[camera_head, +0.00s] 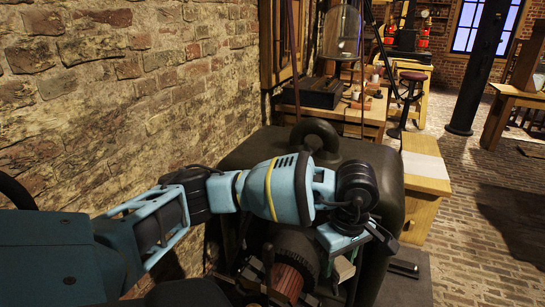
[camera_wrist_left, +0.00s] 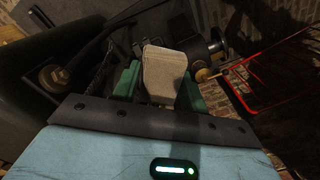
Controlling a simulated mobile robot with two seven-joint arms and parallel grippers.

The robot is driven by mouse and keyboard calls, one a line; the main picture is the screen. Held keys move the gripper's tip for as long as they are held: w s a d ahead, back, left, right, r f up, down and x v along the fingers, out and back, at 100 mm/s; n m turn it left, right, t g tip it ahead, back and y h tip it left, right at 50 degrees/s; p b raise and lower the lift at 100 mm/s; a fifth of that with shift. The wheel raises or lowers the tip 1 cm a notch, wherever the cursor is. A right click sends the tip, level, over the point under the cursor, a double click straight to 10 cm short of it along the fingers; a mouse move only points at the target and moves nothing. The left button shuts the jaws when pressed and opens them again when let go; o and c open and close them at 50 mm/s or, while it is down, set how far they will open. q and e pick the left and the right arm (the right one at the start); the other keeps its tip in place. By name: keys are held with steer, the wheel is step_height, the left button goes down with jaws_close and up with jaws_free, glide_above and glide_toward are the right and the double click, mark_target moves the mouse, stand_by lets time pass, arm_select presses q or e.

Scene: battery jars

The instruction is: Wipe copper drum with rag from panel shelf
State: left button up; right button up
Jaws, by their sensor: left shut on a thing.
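My left gripper (camera_head: 343,268) reaches in from the left and points down in front of a large dark machine. In the left wrist view its green fingers (camera_wrist_left: 158,88) are shut on a folded cream rag (camera_wrist_left: 164,70). A small pale part of the rag also shows in the head view between the fingers. The copper drum (camera_head: 288,280), reddish and ribbed, sits low in the machine, just left of the gripper. Its lower part is cut off by the frame and partly hidden by dark parts. I cannot tell whether the rag touches it. My right gripper is not in view.
The dark machine casing (camera_head: 375,162) with a lifting ring (camera_head: 314,132) stands behind my left arm. A brick wall (camera_head: 110,100) is close on the left. A wooden cabinet (camera_head: 424,180) stands at right, with open brick floor beyond. A red wire frame (camera_wrist_left: 268,72) shows in the wrist view.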

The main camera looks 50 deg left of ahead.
arm_select(q)
steer(key=a+f+m+b, duration=0.4)
steer(key=a+f+m, duration=0.5)
steer(key=m, duration=0.8)
steer(key=a+f+m+b, duration=0.3)
steer(key=a+f+m, duration=0.6)
steer(key=a+m, duration=0.5)
steer(key=shift+f+m+h+b, duration=0.2)
steer(key=shift+m+h+b, duration=0.2)
steer(key=shift+m, duration=1.8)
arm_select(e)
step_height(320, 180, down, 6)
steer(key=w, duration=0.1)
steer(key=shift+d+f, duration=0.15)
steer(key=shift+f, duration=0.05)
arm_select(q)
steer(key=shift+f, duration=0.1)
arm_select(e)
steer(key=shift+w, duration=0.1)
